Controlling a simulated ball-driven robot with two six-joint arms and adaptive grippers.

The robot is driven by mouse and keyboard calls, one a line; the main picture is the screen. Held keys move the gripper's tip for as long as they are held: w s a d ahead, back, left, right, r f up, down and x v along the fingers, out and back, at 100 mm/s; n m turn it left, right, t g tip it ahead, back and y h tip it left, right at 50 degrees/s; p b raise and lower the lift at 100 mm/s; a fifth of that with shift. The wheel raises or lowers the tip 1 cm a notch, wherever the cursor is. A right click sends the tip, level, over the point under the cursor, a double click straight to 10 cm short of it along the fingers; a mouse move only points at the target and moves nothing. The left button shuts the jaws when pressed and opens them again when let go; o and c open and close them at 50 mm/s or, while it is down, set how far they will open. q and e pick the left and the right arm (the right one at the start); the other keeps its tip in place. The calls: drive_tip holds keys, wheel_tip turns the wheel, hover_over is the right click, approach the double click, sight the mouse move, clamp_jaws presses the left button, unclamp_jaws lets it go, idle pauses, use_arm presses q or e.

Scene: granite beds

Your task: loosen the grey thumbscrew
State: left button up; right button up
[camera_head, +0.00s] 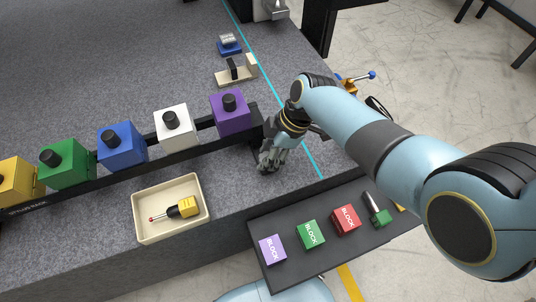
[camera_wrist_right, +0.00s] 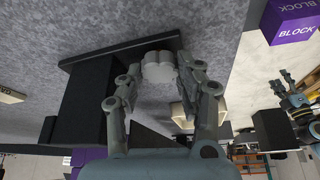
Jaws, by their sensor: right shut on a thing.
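The grey thumbscrew (camera_wrist_right: 158,67) shows in the right wrist view as a pale, scalloped knob beside a dark plate (camera_wrist_right: 110,52). My right gripper (camera_wrist_right: 158,80) is shut on it, with one finger on each side. In the head view my right gripper (camera_head: 270,160) points down at the right end of the black rail (camera_head: 196,145). The thumbscrew is hidden there behind the fingers. My left gripper does not show in the head view.
Yellow, green, blue, white (camera_head: 176,128) and purple (camera_head: 232,112) blocks with black knobs line the rail. A cream tray (camera_head: 140,232) holds a yellow probe. A dark tray (camera_head: 262,256) with labelled blocks is in front. Small fixtures (camera_head: 236,74) stand behind. The granite (camera_head: 90,60) behind the rail is clear.

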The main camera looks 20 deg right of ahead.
drive_tip(key=n+g+b, duration=0.1)
drive_tip(key=n+g, duration=0.1)
drive_tip(key=n, duration=0.2)
drive_tip(key=shift+w+n+b, duration=0.1)
drive_tip(key=shift+n+b, duration=0.25)
drive_tip(key=shift+n, duration=0.05)
idle(0.4)
drive_tip(key=o, duration=1.1)
drive_tip(key=shift+o, duration=0.2)
drive_tip(key=shift+w+r, duration=0.1)
drive_tip(key=shift+r, duration=0.05)
drive_tip(key=shift+d+r, duration=0.1)
drive_tip(key=shift+r, duration=0.05)
drive_tip(key=v, duration=0.7)
drive_tip(key=shift+r, duration=0.2)
